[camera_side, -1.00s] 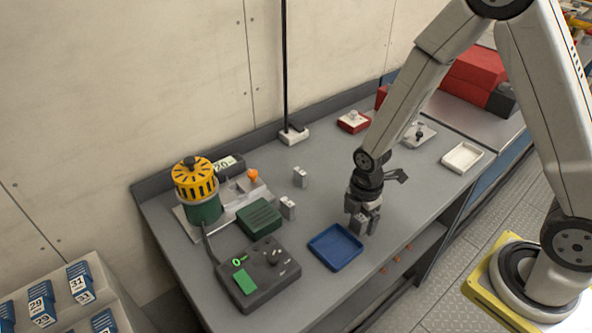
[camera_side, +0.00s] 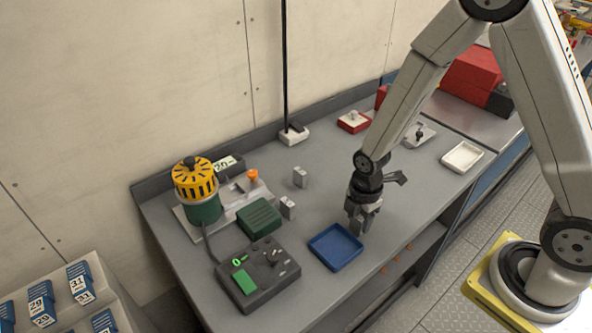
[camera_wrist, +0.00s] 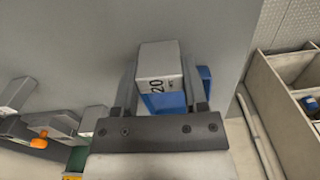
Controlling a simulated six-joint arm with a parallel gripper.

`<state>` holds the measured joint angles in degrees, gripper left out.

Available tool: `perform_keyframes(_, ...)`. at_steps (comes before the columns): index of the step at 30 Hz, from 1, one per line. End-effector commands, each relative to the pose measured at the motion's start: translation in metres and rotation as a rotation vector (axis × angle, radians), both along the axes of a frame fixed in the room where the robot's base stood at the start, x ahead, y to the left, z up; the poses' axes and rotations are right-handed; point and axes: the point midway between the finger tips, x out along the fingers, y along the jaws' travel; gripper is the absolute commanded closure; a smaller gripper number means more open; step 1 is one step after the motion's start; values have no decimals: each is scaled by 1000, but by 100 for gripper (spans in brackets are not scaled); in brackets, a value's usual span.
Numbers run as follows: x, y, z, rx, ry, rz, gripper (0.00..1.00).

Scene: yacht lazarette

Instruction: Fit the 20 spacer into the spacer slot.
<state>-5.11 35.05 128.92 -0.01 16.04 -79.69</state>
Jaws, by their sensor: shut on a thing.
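My gripper (camera_side: 361,221) is shut on a grey block-shaped spacer (camera_wrist: 160,62), whose face reads 20 in the wrist view. In the side view it is over the bench just right of the blue tray, and the fingers mostly hide the spacer. Whether the spacer touches the bench is unclear. A grey fixture (camera_side: 239,187) with an orange knob (camera_side: 253,174) and a plate marked 20 (camera_side: 228,163) stands at the left, beside a yellow and green cylindrical unit (camera_side: 197,190). It has a dark recess, which may be the spacer slot. My gripper is well away from it.
Two other grey blocks stand on the bench, one farther back (camera_side: 300,177) and one (camera_side: 288,208) beside a green ribbed box (camera_side: 259,218). A blue tray (camera_side: 318,254) and a dark control box (camera_side: 257,285) are in front. A white tray (camera_side: 475,148) lies at right.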

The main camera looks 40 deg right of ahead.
Motion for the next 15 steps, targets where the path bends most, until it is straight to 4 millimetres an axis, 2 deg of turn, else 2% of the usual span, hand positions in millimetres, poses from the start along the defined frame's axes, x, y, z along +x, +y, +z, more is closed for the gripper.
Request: perform_keyframes(15,1,0,8,0,-1,0,100)
